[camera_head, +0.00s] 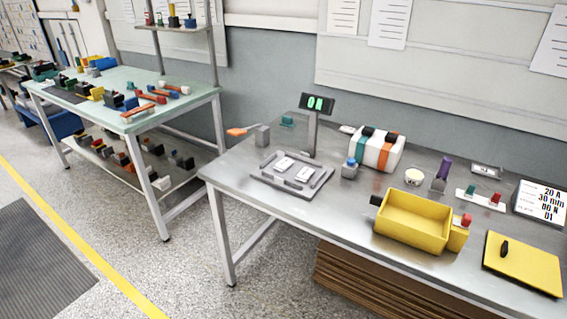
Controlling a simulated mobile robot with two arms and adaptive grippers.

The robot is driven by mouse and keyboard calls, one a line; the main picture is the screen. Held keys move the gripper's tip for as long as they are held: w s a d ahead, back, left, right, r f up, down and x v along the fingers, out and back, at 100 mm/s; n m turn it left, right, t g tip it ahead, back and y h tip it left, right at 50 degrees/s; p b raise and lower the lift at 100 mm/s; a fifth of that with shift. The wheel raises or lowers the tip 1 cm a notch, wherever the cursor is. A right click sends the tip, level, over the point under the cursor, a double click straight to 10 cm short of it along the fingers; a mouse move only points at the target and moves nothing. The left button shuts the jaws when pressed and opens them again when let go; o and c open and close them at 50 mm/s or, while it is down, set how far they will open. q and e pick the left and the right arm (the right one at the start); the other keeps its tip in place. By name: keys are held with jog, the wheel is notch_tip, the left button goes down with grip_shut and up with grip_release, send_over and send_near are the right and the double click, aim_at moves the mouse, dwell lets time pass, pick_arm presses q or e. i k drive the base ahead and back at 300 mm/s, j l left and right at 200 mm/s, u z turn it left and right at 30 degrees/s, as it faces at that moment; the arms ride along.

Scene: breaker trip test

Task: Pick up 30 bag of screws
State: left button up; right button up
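I see no bag of screws that I can make out for sure. A grey fixture plate (290,176) on the near metal table carries two small white pieces, too small to identify. A yellow open bin (412,221) stands at the table's front; its inside looks empty. A white placard (541,201) at the right edge reads roughly "20 A, 30 mm". Neither of my grippers shows in the head view.
The metal table (345,203) also holds a display on a post (317,105), a striped block (376,149), a purple upright piece (443,172) and a yellow panel (523,264). Left stands a green-topped bench (84,91) with many small parts. Floor between is clear.

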aim_at(284, 164)
jog(key=z, duration=2.15)
jog(key=u, duration=2.25)
jog(key=i+j+z, duration=0.25)
jog(key=i+j, duration=0.15)
jog(key=j, duration=0.2)
jog(key=i+j+z, duration=0.15)
jog(key=j, duration=0.2)
jog(key=i+j+z, duration=0.15)
jog(key=j, duration=0.2)
jog(key=i+j+z, duration=0.1)
jog(key=j, duration=0.25)
jog(key=i, duration=0.05)
